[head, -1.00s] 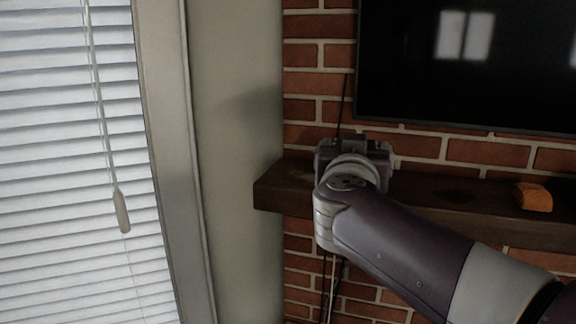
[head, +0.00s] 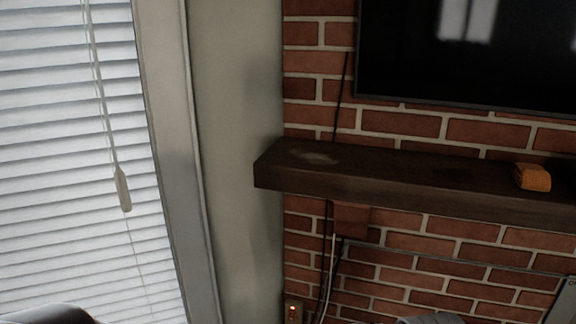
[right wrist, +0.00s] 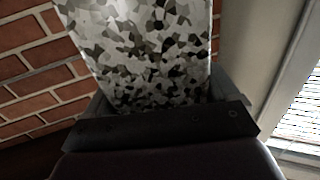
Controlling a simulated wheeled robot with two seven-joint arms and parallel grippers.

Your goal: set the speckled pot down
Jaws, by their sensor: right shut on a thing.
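The speckled pot (right wrist: 150,50) fills the upper middle of the right wrist view, with black, grey and white patches. My right gripper (right wrist: 155,112) is shut on it; the dark gripper body covers the pot's near end. The pot does not show in the head view. My left gripper is not in view.
A dark wooden mantel (head: 400,178) runs along the brick wall. An orange object (head: 532,177) sits near its right part; its left part is bare, with a pale patch. A black screen (head: 470,60) hangs above. Cables run down the bricks, and window blinds (head: 70,180) are at the left.

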